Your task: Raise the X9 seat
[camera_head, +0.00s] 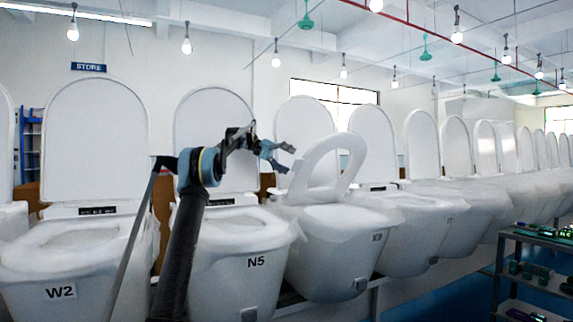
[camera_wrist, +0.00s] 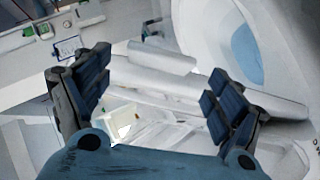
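The toilet (camera_head: 335,255) whose small label seems to read X9 stands third from the left in the head view. Its white ring-shaped seat (camera_head: 350,168) is tilted up off the bowl, leaning between the bowl and the upright lid (camera_head: 303,122). My gripper (camera_head: 288,158) is just left of the seat's upper part, with its fingers apart. In the wrist view my gripper (camera_wrist: 157,92) is open with nothing between the fingers. A white ring with a bluish opening, likely the seat (camera_wrist: 205,35), lies beyond the right finger. I cannot tell whether the gripper touches it.
The toilet marked N5 (camera_head: 235,240) stands left of X9, and the one marked W2 (camera_head: 75,265) farther left, both with lids upright. More toilets run off to the right. A shelf cart (camera_head: 540,283) with small parts stands at the lower right.

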